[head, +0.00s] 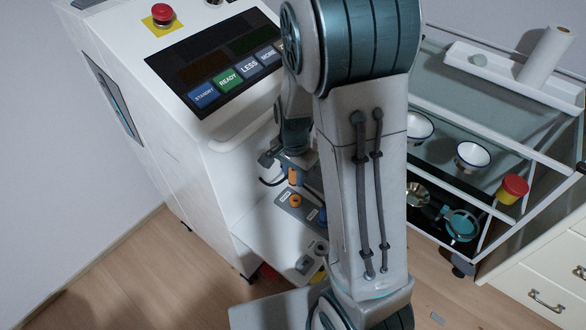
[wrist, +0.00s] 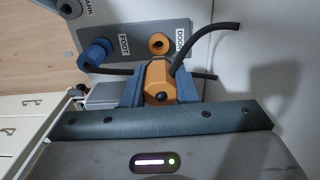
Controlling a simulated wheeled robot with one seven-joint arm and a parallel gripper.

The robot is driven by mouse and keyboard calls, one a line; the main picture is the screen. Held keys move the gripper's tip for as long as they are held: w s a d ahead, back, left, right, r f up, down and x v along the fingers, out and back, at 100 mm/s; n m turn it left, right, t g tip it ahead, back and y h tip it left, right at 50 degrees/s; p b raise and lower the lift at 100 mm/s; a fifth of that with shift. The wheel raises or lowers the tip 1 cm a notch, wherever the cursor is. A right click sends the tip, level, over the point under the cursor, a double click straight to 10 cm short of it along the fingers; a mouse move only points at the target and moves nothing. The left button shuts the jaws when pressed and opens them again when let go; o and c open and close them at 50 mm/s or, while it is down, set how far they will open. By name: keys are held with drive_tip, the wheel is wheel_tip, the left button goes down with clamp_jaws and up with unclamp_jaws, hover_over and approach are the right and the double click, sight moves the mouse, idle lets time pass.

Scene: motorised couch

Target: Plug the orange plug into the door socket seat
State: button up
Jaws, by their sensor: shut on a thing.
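The orange plug (wrist: 158,80) is held between the two blue fingers of my gripper (wrist: 157,88) in the wrist view, with a black cable curving off to the right. The orange door socket seat (wrist: 158,42) is a ring on a grey panel beside the label DOOR, just beyond the plug. In the head view my gripper (head: 291,164) is above the panel, with the orange plug (head: 292,175) under it and the orange seat (head: 295,201) a little lower in the picture. The plug appears apart from the seat; their exact alignment is unclear.
A blue plug (wrist: 95,52) is at the FOOT position left of the door seat. The white machine (head: 180,130) with a button panel stands close beside my gripper. A glass-shelved cart (head: 500,130) with bowls stands right. My arm hides part of the panel.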

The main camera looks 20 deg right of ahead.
drive_tip(key=shift+d, duration=0.25)
drive_tip(key=shift+f+b, duration=2.1)
drive_tip(key=shift+f, duration=0.85)
drive_tip(key=shift+f+b, duration=0.7)
drive_tip(key=shift+f, duration=0.65)
drive_tip(key=o, duration=1.1)
drive_tip(key=shift+c, duration=0.2)
drive_tip(key=shift+a+r, duration=0.1)
drive_tip(key=shift+r, duration=0.1)
wheel_tip(320, 180, up, 14)
drive_tip(key=p, duration=0.3)
drive_tip(key=shift+f, duration=0.2)
